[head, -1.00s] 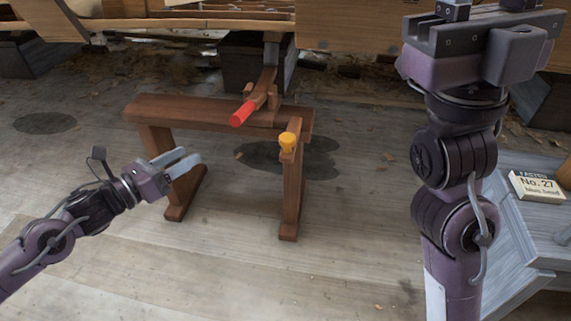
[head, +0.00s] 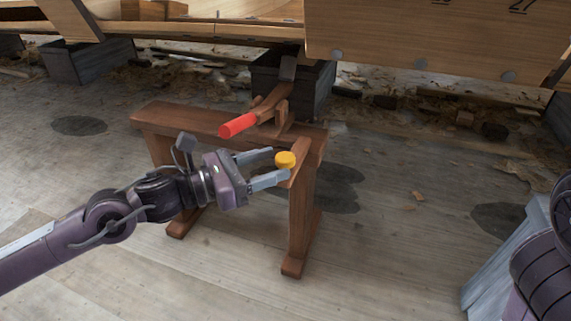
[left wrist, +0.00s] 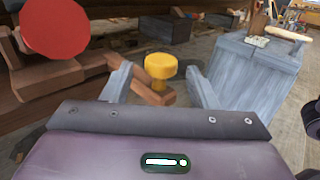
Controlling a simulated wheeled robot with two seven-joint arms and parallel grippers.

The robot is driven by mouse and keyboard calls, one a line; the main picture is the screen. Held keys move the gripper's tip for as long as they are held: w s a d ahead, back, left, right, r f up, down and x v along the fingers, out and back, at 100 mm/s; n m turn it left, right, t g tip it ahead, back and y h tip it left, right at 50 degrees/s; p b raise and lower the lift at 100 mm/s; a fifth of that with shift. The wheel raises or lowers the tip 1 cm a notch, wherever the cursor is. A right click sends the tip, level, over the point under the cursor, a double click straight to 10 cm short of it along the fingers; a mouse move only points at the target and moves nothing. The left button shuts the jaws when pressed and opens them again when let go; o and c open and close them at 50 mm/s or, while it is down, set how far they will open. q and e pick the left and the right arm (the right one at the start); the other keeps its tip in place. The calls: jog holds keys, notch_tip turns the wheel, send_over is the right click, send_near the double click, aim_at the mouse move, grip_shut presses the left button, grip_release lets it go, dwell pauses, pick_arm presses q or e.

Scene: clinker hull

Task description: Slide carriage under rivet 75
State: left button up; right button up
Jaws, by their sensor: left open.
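The wooden carriage (head: 280,121) sits on top of a brown wooden bench (head: 180,117), with a red-ended lever (head: 238,125) sloping up toward the hull. A yellow knob (head: 285,159) stands on a wooden arm at the bench's right end. My left gripper (head: 277,164) is open, its fingers on either side of the knob; contact is not clear. In the left wrist view the knob (left wrist: 160,66) shows between the spread fingers. Round rivets (head: 421,64) dot the hull plank (head: 400,35); I cannot read which is 75. My right gripper is out of view.
Dark blocks (head: 290,85) stand under the hull behind the bench. A grey wooden stand (head: 505,255) is at the lower right. The plank floor in front of the bench is clear.

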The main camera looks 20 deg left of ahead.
aim_at(285, 156)
pick_arm(q)
jog(key=shift+b+x, duration=0.55)
jog(key=shift+x, duration=1.35)
grip_shut()
